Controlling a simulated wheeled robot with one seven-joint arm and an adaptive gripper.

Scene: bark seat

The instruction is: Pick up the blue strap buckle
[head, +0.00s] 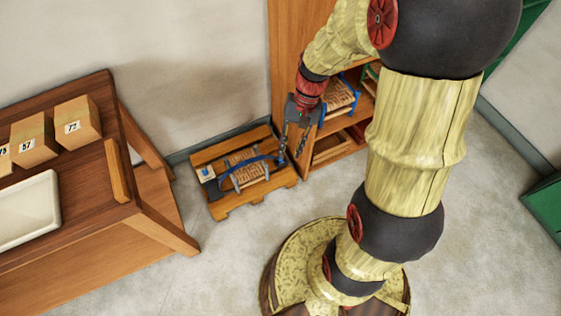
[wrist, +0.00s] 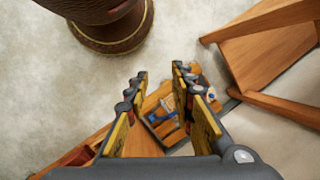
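A wooden pallet (head: 222,209) lies on the floor near the wall. On it is a woven tan bundle (head: 240,158) with a blue strap (head: 262,158) curving across it. A small blue piece, possibly the strap buckle (head: 281,160), shows at the strap's right end beside my fingertips; its shape is too small to tell. My gripper (head: 292,152) points down over the pallet's right side. In the wrist view my gripper (wrist: 160,73) is open, its fingers apart with nothing held. The blue strap (wrist: 160,117) shows beyond them, lower down, and the left finger hides part of the pallet.
A small light block with blue on it (head: 207,173) sits at the pallet's left end. A wooden shelf unit (head: 290,45) stands close to the right of my gripper, holding another blue-strapped woven bundle (head: 341,96). A wooden bench (head: 75,225) with numbered boxes is left. Floor in front is clear.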

